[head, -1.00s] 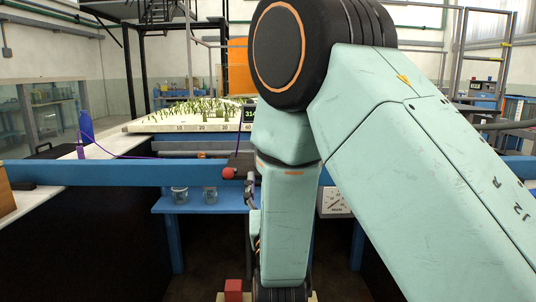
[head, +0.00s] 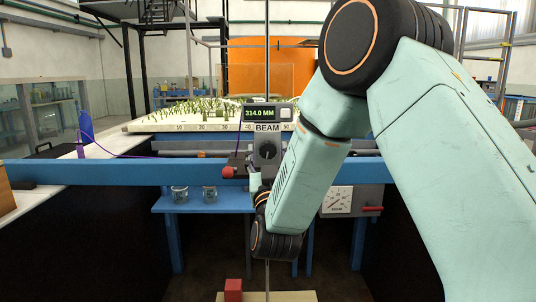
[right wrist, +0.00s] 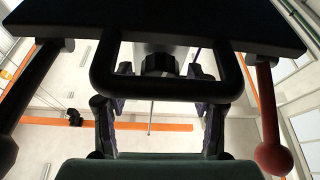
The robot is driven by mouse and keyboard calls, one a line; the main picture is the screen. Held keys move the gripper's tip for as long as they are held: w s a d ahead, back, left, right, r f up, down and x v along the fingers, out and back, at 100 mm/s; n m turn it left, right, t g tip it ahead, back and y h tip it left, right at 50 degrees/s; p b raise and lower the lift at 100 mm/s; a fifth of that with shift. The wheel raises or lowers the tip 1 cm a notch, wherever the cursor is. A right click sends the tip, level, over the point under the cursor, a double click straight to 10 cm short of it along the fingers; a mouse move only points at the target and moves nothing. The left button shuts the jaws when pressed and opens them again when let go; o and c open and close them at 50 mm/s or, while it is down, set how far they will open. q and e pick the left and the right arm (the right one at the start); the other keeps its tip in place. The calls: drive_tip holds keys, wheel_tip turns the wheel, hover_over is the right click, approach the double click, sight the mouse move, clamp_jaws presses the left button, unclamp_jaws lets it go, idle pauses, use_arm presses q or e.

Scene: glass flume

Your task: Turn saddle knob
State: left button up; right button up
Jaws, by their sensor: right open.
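A grey unit labelled BEAM carries a dark round knob (head: 267,151) in the head view, below a green display (head: 260,114) reading 314.0 MM. My right gripper (head: 256,183) is just below this unit, partly hidden by my own wrist. My left gripper is not in view.
A blue rail (head: 110,174) crosses the flume. A red ball lever (head: 228,172) sits left of the unit and shows in the right wrist view (right wrist: 273,157). Beakers (head: 180,194) stand on a blue shelf below. A red block (head: 233,290) lies at the bottom.

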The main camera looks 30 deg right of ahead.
drive_tip(key=c, duration=1.2)
drive_tip(key=shift+o, duration=0.2)
drive_tip(key=shift+m, duration=0.3)
drive_tip(key=o, duration=1.2)
drive_tip(key=shift+c, duration=0.2)
drive_tip(key=v, duration=1.2)
